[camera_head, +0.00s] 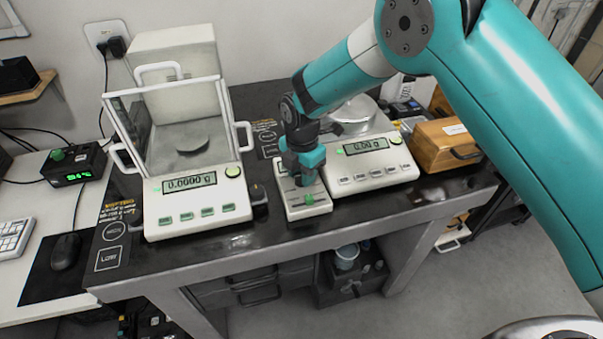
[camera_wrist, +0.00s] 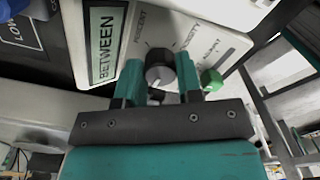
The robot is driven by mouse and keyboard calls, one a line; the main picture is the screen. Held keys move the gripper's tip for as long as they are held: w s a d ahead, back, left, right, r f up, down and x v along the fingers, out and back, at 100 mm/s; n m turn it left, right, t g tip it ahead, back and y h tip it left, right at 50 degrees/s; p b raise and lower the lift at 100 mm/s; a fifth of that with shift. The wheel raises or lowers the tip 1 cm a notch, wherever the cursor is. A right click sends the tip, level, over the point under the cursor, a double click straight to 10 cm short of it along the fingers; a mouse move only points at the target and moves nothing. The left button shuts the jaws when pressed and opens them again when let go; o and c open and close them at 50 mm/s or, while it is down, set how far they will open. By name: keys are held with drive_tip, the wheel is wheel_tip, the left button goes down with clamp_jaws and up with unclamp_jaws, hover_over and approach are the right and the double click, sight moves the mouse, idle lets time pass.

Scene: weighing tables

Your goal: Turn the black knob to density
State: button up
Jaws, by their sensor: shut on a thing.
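The black knob (camera_wrist: 159,68) sits on the white control box (camera_wrist: 222,52), with printed labels around it. The box's display (camera_wrist: 104,45) reads BETWEEN. My gripper (camera_wrist: 160,76) is shut on the knob, one teal finger on each side. Which label the knob points at I cannot tell. In the head view my gripper (camera_head: 303,172) reaches down onto the control box (camera_head: 292,206) and hides the knob.
A balance with a glass draft shield (camera_head: 150,212) stands left of the box, reading 0.0000 g. Another balance (camera_head: 345,182) stands close on its right. A green button (camera_wrist: 211,79) is beside my right finger. A wooden case (camera_head: 432,150) stands farther right.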

drive_tip(key=m, duration=0.4)
drive_tip(key=shift+m+b, duration=0.3)
drive_tip(key=m, duration=1)
drive_tip(key=shift+s+b, duration=0.1)
drive_tip(key=shift+b, duration=0.25)
drive_tip(key=m, duration=0.4)
drive_tip(key=shift+m, duration=0.3)
drive_tip(key=m, duration=0.4)
drive_tip(key=shift+s, duration=0.1)
drive_tip(key=m, duration=0.5)
drive_tip(key=shift+a, duration=0.15)
drive_tip(key=m, duration=0.4)
drive_tip(key=shift+m, duration=0.3)
drive_tip(key=shift+a+m, duration=0.1)
drive_tip(key=shift+m, duration=2.2)
